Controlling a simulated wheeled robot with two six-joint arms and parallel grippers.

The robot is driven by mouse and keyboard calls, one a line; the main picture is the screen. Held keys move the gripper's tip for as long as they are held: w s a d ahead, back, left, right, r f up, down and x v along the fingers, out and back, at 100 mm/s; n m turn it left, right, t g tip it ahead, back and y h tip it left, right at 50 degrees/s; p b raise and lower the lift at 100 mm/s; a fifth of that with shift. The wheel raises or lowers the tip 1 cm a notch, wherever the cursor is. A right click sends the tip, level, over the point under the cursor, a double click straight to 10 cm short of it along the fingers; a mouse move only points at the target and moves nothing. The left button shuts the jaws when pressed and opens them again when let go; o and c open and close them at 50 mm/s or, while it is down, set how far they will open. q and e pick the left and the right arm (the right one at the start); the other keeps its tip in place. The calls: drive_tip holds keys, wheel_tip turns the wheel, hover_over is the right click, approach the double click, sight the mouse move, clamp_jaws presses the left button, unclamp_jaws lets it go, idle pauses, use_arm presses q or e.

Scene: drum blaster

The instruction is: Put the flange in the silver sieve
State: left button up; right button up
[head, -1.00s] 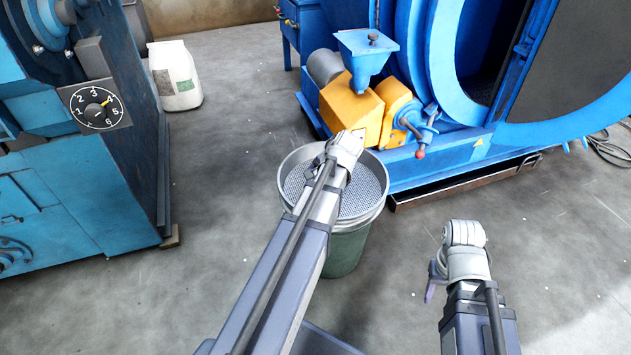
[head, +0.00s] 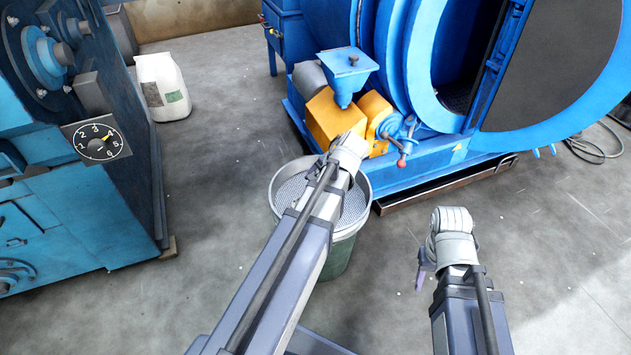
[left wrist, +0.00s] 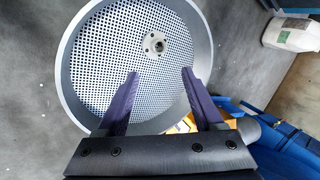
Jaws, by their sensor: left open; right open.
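The silver sieve (head: 287,192) is a round pan with a perforated floor on top of a green bucket (head: 338,260). It fills much of the left wrist view (left wrist: 100,50). The flange (left wrist: 154,44) is a small round metal piece with a central hole, resting on the sieve's perforated floor. My left arm hides it in the head view. My left gripper (left wrist: 160,74) is open and empty above the sieve, its purple fingers apart from the flange. My right gripper (head: 422,277) is open, to the right of the bucket, and holds nothing visible.
A blue machine (head: 435,150) with a yellow housing (head: 330,118) and a blue hopper (head: 346,70) stands just behind the bucket. A blue-grey machine (head: 60,220) with a dial is at left. A white bag (head: 163,88) stands behind it. Floor is clear around the right gripper.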

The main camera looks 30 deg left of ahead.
use_arm(q)
drive_tip(key=s+d+h, duration=0.1)
drive_tip(key=s+d, duration=0.3)
drive_tip(key=d, duration=0.4)
drive_tip(key=s+d+f+g+h, duration=0.1)
drive_tip(key=s+d, duration=0.4)
drive_tip(key=d, duration=0.3)
drive_tip(key=s+d+f+m+h, duration=0.1)
drive_tip(key=s+d+h, duration=0.1)
drive_tip(key=s+d, duration=0.3)
drive_tip(key=d, duration=0.3)
drive_tip(key=shift+s+d+f+g, duration=0.25)
drive_tip(key=shift+d+g, duration=0.05)
drive_tip(key=shift+d, duration=0.1)
